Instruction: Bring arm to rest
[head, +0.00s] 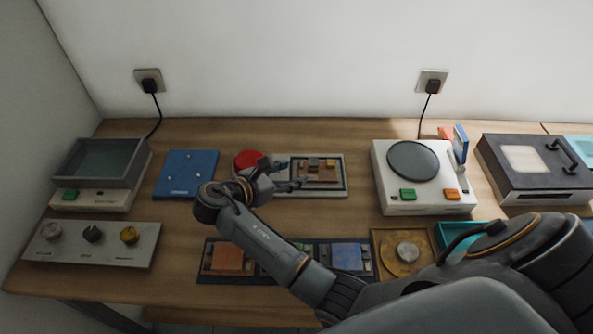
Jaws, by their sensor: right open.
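My right arm reaches in from the lower right across the front of the wooden table. My right gripper (290,173) is open and appears empty. It is over the board with a red button (250,158) and a framed inset panel (338,160). The gripper is to the right of the red button and overlaps the panel's left part in the picture. Whether it touches the board I cannot tell. My forearm hides the middle of the dark tray (208,277) below it. My left gripper does not show.
A blue board (187,173), a grey open box (100,163) and a knob panel (60,252) are on the left. A white device with a round plate (414,160), a dark handled box (570,187) and a gold knob plate (388,265) are on the right. Bare wood (190,218) shows left of my arm.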

